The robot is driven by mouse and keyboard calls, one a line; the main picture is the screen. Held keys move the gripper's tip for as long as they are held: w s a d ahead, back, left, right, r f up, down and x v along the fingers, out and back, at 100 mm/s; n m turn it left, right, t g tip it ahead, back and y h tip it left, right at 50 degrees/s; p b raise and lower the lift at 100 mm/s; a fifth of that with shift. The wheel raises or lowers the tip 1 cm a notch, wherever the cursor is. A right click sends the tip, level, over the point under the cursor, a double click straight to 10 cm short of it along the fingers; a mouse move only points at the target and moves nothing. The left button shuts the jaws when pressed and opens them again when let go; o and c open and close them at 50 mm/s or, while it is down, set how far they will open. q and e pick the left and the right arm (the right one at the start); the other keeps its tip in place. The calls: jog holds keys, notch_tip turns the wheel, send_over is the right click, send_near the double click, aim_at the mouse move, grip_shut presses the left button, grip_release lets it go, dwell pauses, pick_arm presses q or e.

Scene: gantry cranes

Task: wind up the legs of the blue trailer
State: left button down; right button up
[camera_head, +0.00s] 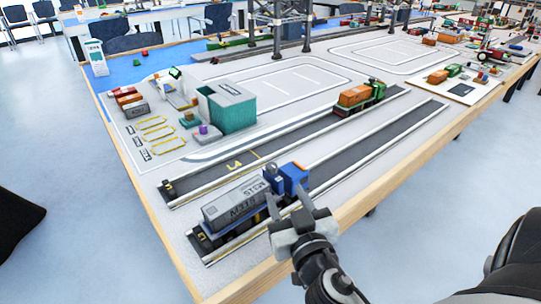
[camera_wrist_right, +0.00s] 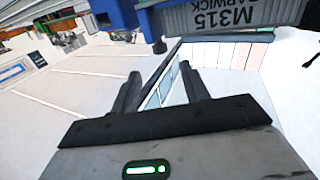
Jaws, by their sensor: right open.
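The blue trailer (camera_head: 243,232) stands in the near lane and carries a grey container (camera_head: 232,205) with dark lettering. A blue truck cab (camera_head: 288,179) is at its right end. In the wrist view the lettered container (camera_wrist_right: 228,18) and a blue part (camera_wrist_right: 160,12) show at the top, with a small dark knob (camera_wrist_right: 160,46) below the blue part. I cannot clearly make out the trailer's legs. My right gripper (camera_head: 286,197) is open, on the near side of the trailer by the cab; its two fingers (camera_wrist_right: 160,78) look empty. My left gripper is not in view.
The wooden table edge (camera_head: 390,185) runs just under my right arm. A green truck with an orange container (camera_head: 356,96) stands in the far lane. The lane right of the cab is clear.

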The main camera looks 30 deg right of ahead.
aim_at(274, 171)
jog(key=p+x, duration=0.3)
jog(key=x, duration=0.8)
jog(key=shift+s, duration=0.1)
grip_shut()
